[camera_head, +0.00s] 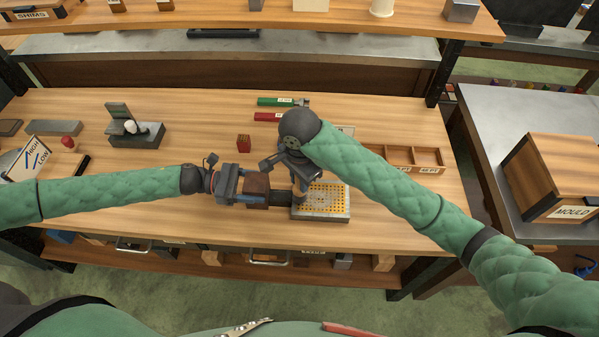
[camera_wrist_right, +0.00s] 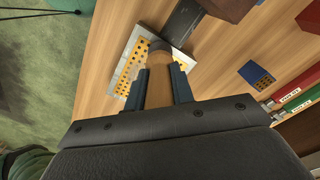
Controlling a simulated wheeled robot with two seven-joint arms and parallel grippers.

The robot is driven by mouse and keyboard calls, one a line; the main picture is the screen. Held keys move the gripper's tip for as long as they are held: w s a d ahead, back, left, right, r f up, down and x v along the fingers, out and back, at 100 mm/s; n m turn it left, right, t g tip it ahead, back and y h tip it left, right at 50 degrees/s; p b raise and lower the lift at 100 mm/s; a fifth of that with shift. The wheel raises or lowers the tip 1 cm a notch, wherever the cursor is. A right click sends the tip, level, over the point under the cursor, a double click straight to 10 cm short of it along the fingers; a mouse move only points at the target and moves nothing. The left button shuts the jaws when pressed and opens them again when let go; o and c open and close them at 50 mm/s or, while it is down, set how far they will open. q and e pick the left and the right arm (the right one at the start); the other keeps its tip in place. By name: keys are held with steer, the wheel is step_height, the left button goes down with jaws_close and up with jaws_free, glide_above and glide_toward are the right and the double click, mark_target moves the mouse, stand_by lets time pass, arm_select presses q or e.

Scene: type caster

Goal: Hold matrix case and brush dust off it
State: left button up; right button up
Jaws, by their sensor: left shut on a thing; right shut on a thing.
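The matrix case (camera_head: 335,202), a grey frame with a yellow dotted grid, lies near the table's front edge. It also shows in the right wrist view (camera_wrist_right: 124,82). My left gripper (camera_head: 258,190) is to its left, shut on a dark brown block (camera_head: 257,183). A dark bar (camera_head: 278,199) runs from the block to the case's left edge. My right gripper (camera_wrist_right: 158,85) is shut on the wooden handle of a brush (camera_wrist_right: 159,92). The dark brush tip (camera_wrist_right: 159,46) is over the case's left part; I cannot tell whether it touches. In the head view my right wrist partly hides the brush.
A small red block (camera_head: 244,142) stands behind my left gripper. Green (camera_head: 277,101) and red (camera_head: 268,117) labelled items lie further back. A wooden divided tray (camera_head: 414,158) is beyond my right forearm. A grey block with a raised plate (camera_head: 136,134) stands left.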

steer(key=d, duration=0.2)
steer(key=shift+d+f, duration=0.25)
steer(key=shift+d, duration=4.75)
steer(key=shift+a, duration=5.7)
steer(key=shift+w+a, duration=0.3)
steer(key=shift+w, duration=0.15)
steer(key=shift+w+d, duration=0.1)
steer(key=shift+w, duration=0.15)
steer(key=shift+d+r, duration=0.1)
steer(key=shift+d, duration=5.95)
steer(key=shift+a, duration=6.3)
steer(key=shift+d+r, duration=0.15)
steer(key=shift+r, duration=3.85)
arm_select(q)
steer(key=o, duration=1.1)
